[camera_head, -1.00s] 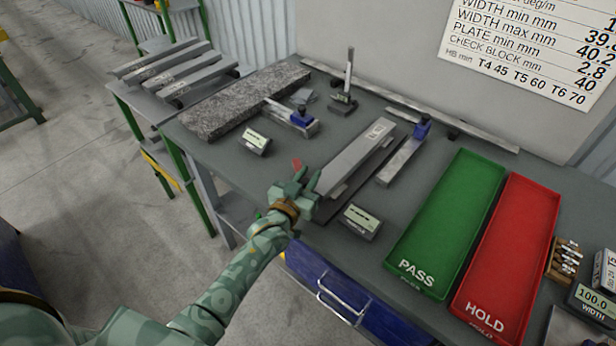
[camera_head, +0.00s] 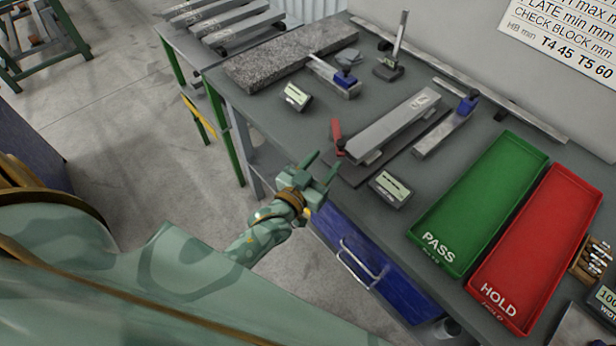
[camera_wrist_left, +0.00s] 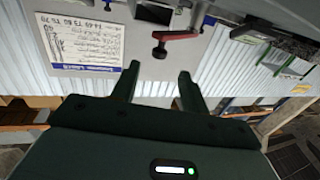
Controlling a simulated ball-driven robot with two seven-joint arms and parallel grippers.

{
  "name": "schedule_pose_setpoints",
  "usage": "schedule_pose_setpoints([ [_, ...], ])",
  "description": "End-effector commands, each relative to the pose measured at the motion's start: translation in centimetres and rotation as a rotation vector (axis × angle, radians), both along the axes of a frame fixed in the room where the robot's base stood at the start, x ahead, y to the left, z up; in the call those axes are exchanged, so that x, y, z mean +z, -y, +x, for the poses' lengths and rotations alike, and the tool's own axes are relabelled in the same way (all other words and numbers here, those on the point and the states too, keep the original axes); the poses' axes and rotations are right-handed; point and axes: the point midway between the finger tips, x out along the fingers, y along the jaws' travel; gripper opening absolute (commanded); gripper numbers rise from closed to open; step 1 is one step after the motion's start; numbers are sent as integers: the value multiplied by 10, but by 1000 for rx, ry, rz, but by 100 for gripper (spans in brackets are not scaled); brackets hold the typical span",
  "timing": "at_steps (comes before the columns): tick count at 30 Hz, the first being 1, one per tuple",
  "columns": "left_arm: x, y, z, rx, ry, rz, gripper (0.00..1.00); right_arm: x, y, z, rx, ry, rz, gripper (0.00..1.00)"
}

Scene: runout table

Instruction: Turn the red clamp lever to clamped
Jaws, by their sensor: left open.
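The red clamp lever (camera_head: 337,131) stands at the near left end of the pale metal bar (camera_head: 398,122) on the bench. In the left wrist view the red lever (camera_wrist_left: 180,35) lies roughly sideways, with a dark knob at its left end, beyond the fingertips. My left gripper (camera_head: 326,164) is open and empty, just off the bench's front edge and nearer to me than the lever. Its two fingers also show apart in the left wrist view (camera_wrist_left: 158,74). The lever is clear of the fingers. My right gripper is not in view.
Small display boxes (camera_head: 390,188) and (camera_head: 297,96) sit near the lever. A blue-ended gauge (camera_head: 446,128) lies behind the bar. Green PASS (camera_head: 432,250) and red HOLD (camera_head: 499,300) trays are at the right. A blue drawer (camera_head: 340,247) with a handle is below the bench edge.

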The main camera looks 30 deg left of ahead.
Motion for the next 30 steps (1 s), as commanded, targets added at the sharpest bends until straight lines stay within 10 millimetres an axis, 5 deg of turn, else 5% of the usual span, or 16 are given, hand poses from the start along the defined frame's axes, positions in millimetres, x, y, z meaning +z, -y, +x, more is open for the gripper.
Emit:
schedule_pose_setpoints([
  [9,0,-7,-57,0,0,0,45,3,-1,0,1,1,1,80],
  [19,0,-8,-63,0,0,0,45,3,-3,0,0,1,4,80],
  [20,0,-8,-63,0,0,0,42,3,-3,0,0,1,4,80],
  [24,-13,-11,-61,-3,1,11,3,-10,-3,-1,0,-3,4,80],
  [26,-27,-24,-58,-4,4,45,0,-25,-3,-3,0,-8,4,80],
  [30,-49,-88,-43,-24,103,356,0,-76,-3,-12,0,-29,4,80],
])
